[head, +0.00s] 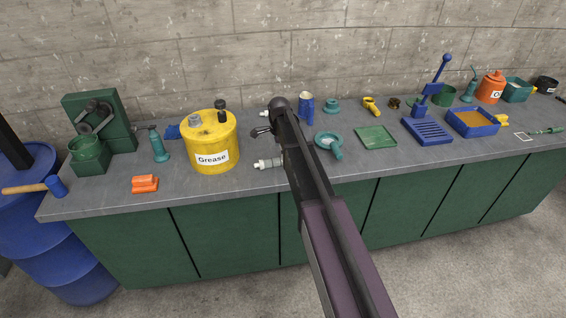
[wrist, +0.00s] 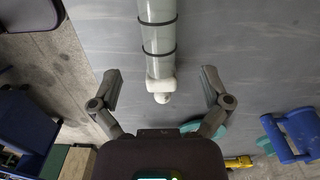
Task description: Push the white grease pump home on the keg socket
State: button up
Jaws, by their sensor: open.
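The yellow keg (head: 226,145), labelled "Grease", stands upright on the bench. A grey socket-like fitting (head: 195,120) and a dark knob (head: 221,104) are on its lid. A pale fitting with a white end (head: 265,164) lies right of the keg, partly hidden by my arm; another pale tip (head: 264,114) shows behind. My gripper (head: 262,131) is right of the keg. In the wrist view my gripper (wrist: 160,85) is open, with a pale cylinder (wrist: 158,40) with dark bands and a white tip between its fingers, not clamped.
An orange block (head: 145,184) and a teal oil can (head: 159,146) are left of the keg. The bench front before the keg is mostly clear.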

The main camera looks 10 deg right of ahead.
aim_at(279, 161)
jog(key=shift+f, duration=0.1)
jog(key=shift+a+f+b, duration=0.1)
jog(key=shift+f+b, duration=2.45)
jog(key=shift+b, duration=0.1)
grip_shut()
